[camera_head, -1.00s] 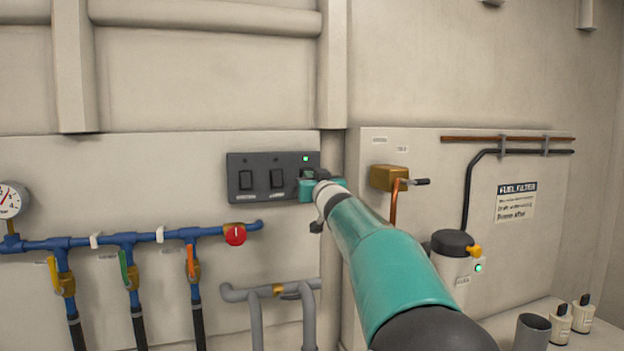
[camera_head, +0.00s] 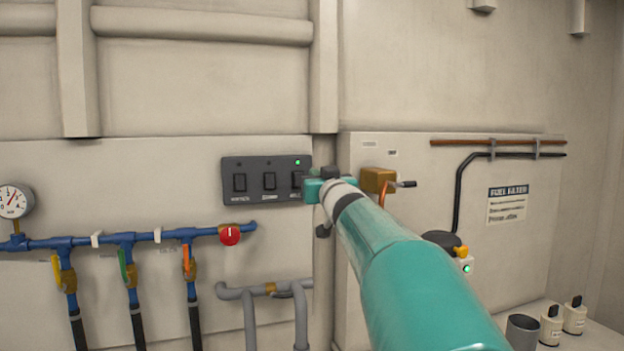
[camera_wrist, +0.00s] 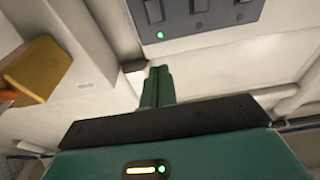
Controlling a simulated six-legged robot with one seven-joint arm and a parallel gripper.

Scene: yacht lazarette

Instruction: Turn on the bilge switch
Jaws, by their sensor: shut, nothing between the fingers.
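A dark grey switch panel (camera_head: 230,167) is on the wall in the head view, with three black rocker switches in a row. The rightmost switch (camera_head: 297,180) is partly beside my gripper; its label is partly hidden and too small to read surely. A green light (camera_head: 297,162) glows above it. My gripper (camera_head: 312,189) is just right of the panel. In the wrist view, my gripper's teal fingers (camera_wrist: 157,82) are together, with nothing between them. The panel (camera_wrist: 180,28) is beyond the fingertips, with the switch nearest the lit green light (camera_wrist: 153,10) at the top.
A brass box with a lever (camera_head: 377,180) is close to the right of my gripper. Blue pipes (camera_head: 140,238) with coloured valve handles and a red knob (camera_head: 230,236) run below left. Grey pipes (camera_head: 265,290) and a fuel filter (camera_head: 441,239) are lower down.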

